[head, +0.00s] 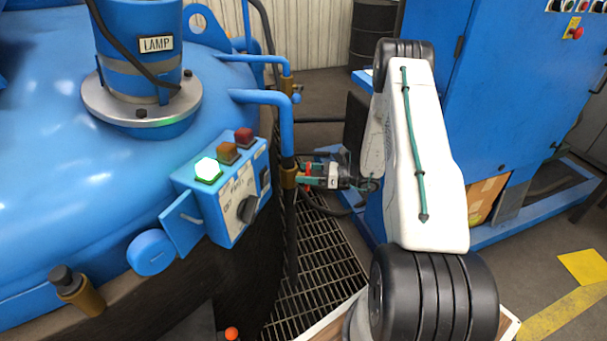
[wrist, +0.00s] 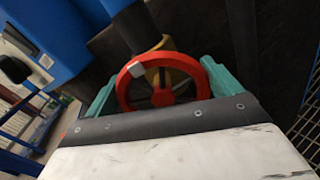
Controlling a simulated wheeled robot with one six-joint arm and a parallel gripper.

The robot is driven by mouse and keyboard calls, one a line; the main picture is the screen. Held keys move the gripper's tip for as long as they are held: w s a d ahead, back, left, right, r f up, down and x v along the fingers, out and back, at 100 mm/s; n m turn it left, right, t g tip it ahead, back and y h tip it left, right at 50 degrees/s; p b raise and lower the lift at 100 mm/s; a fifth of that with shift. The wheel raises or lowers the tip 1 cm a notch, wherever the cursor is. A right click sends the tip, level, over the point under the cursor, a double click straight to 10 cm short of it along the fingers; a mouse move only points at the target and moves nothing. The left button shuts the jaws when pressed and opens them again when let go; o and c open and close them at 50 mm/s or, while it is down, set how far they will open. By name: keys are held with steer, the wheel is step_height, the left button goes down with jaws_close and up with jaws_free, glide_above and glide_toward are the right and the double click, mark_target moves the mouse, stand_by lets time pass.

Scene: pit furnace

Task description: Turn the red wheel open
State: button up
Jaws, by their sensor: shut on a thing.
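The red wheel (wrist: 186,64) is a spoked ring with a pale patch on its upper left rim. It sits in front of a brass valve body (wrist: 172,76) on a blue pipe. My gripper (wrist: 160,84) has one teal finger at each side of the rim and is shut on the wheel. Only slivers of red show there, and the fingers hide most of the wheel.
The blue furnace vessel (head: 60,170) fills the left. A control box (head: 225,205) with a lit green lamp juts out close to the valve. A blue cabinet (head: 500,100) stands at the right. Metal grating (head: 315,255) lies below my gripper.

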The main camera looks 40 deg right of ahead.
steer(key=n, duration=0.4)
steer(key=shift+s+d, duration=0.15)
steer(key=shift+s, duration=0.05)
steer(key=n, duration=0.5)
steer(key=shift+s, duration=0.15)
steer(key=n, duration=0.4)
steer(key=shift+s+a+f, duration=0.15)
steer(key=shift+a+f, duration=0.05)
steer(key=n, duration=0.5)
steer(key=shift+f, duration=0.2)
steer(key=n, duration=0.4)
steer(key=shift+a+f+n, duration=0.1)
steer(key=shift+f+n, duration=0.2)
steer(key=n, duration=0.4)
steer(key=shift+f+n, duration=0.25)
steer(key=shift+n, duration=0.05)
steer(key=n, duration=0.4)
steer(key=shift+d+f, duration=0.2)
steer(key=shift+f, duration=0.05)
steer(key=shift+w+d+f+n, duration=0.1)
steer(key=shift+w+n, duration=0.05)
steer(key=shift+n, duration=0.9)
steer(key=shift+w+f+n, duration=0.1)
steer(key=shift+n, duration=0.95)
